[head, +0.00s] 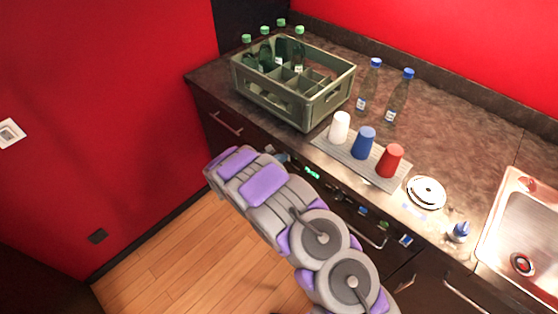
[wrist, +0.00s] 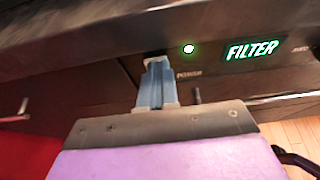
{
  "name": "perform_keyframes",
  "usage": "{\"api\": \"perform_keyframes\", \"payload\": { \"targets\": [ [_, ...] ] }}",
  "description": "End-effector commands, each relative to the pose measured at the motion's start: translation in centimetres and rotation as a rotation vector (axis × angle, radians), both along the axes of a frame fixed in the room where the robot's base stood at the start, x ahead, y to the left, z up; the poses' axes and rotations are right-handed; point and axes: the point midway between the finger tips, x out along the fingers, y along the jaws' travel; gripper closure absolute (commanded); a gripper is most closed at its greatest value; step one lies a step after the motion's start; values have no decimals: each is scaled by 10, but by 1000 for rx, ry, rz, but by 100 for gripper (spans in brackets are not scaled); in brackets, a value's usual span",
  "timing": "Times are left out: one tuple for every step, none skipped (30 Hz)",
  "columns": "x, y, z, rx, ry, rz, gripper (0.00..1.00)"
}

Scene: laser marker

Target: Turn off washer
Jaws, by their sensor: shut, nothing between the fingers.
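The washer's front panel (head: 345,198) runs under the counter edge in the head view, with a green lit display (head: 312,172). In the wrist view, the display (wrist: 252,49) reads FILTER. A round green light (wrist: 188,48) glows to its left, above the word POWER (wrist: 188,74). My gripper (wrist: 156,62) is shut and empty. Its blue-grey fingers point up at the panel, left of the green light. In the head view, my gripper (head: 283,157) is small and partly hidden by my arm, just under the counter edge. I cannot tell whether the fingertips touch the panel.
The dark counter (head: 450,120) overhangs the panel. On it stand a green crate (head: 318,108) with bottles, a white cup (head: 339,127), a blue cup (head: 364,143), a red cup (head: 390,160) and two bottles. A sink (head: 530,225) is at right. Wooden floor (head: 180,250) is open.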

Motion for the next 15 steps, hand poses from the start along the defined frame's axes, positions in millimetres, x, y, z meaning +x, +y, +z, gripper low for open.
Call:
{"api": "perform_keyframes", "payload": {
  "targets": [
    [0, 0, 0, 0, 0, 0, 100],
    [0, 0, 0, 0, 0, 0, 100],
    [0, 0, 0, 1, 2, 0, 100],
    [0, -1, 1, 3, 3, -1, 100],
    [1, -1, 2, 6, 7, -2, 100],
    [2, -3, 3, 12, 16, -3, 100],
    [3, -4, 4, 19, 25, -4, 100],
    [4, -5, 6, 29, 36, -5, 100],
    [6, -6, 7, 44, 54, -5, 100],
    [5, -5, 5, 44, 58, -2, 100],
    [5, -4, 3, 43, 57, -1, 100],
    [5, -4, 2, 42, 56, -1, 100],
    [5, -4, 2, 42, 56, -2, 100],
    [5, -4, 2, 42, 56, -2, 100],
    [5, -4, 2, 41, 55, -2, 100]
  ]
}}
